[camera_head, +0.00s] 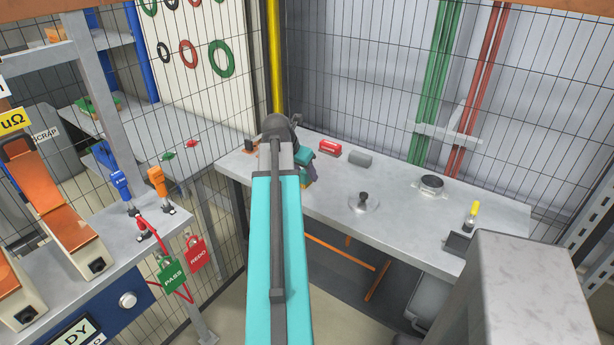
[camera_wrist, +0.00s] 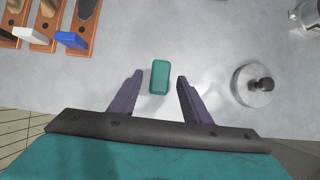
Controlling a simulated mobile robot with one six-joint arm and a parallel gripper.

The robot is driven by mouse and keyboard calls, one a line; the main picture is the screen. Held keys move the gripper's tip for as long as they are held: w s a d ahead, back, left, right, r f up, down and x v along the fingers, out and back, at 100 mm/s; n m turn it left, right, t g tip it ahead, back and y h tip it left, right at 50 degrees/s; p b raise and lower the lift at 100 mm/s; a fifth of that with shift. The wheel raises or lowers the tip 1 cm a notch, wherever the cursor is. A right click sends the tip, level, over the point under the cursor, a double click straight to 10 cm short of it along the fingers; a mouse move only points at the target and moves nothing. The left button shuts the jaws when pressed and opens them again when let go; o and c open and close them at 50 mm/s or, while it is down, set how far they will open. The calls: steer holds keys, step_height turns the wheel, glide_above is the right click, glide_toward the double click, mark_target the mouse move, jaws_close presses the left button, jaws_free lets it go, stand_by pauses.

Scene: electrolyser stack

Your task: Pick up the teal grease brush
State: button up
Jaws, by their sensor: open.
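A teal block with rounded corners, which looks like the grease brush (camera_wrist: 159,79), lies on the grey bench top in the wrist view. No bristles can be made out. My gripper (camera_wrist: 160,76) is open, with one dark finger to the left of the block and one to the right. The block appears between the fingertips, with a gap on both sides. How high the fingers are above it is unclear. In the head view my gripper (camera_head: 306,172) is partly hidden behind my arm over the bench, and the brush cannot be made out.
A metal disc with a dark knob (camera_wrist: 253,86) stands right of the gripper. Wooden holders (camera_wrist: 76,26) with white and blue parts are at upper left. The bench (camera_head: 410,222) also holds a red piece (camera_head: 330,147), grey cylinder (camera_head: 360,158) and metal ring (camera_head: 431,184). Wire mesh stands behind.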

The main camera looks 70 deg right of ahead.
mark_target(307, 176)
steer(key=shift+p+x, duration=0.3)
steer(key=shift+x, duration=1.25)
steer(key=shift+c, duration=0.5)
jaws_close()
